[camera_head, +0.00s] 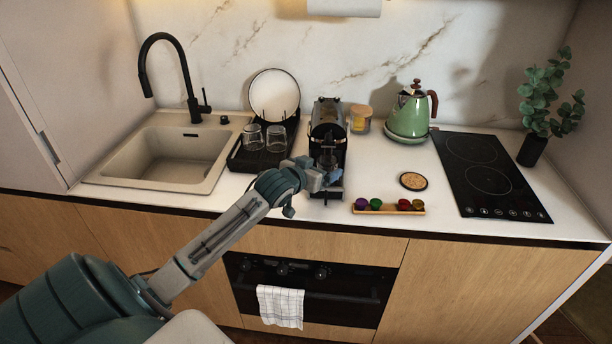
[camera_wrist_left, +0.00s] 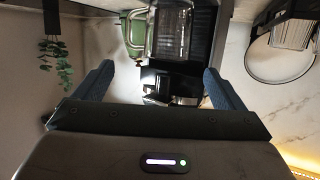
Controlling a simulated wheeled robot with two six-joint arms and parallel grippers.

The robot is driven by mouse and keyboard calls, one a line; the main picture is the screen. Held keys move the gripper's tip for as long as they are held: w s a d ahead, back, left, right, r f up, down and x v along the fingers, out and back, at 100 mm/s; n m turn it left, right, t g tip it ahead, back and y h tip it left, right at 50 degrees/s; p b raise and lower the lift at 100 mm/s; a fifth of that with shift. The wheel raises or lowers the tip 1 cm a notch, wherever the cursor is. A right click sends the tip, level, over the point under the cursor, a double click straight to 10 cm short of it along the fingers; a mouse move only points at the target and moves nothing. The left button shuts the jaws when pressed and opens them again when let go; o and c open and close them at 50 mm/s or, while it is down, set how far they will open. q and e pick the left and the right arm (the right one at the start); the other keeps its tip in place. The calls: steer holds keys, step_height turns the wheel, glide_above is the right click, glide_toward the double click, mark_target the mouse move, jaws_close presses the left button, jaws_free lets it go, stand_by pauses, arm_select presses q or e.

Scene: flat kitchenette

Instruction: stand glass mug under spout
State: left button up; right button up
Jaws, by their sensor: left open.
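The coffee machine (camera_head: 327,118) stands on the counter with its dark drip tray toward the front. A clear glass mug (camera_wrist_left: 168,35) shows in the left wrist view, over or on the ribbed drip tray (camera_wrist_left: 203,35). In the head view the mug (camera_head: 328,158) is faint in front of the machine's dark body, below its head. My left gripper (camera_head: 326,181) is at the front of the machine. My right gripper is in neither view.
A dish rack (camera_head: 240,160) with two glasses (camera_head: 264,138) and a plate (camera_head: 274,94) stands left of the machine. A capsule tray (camera_head: 388,210), cookie coaster (camera_head: 413,181), jar (camera_head: 360,118) and green kettle (camera_head: 408,117) are to its right. The counter between tray and kettle is mostly clear.

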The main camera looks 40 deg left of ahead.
arm_select(q)
steer(key=b+v, duration=0.1)
steer(key=v, duration=0.7)
stand_by(2.0)
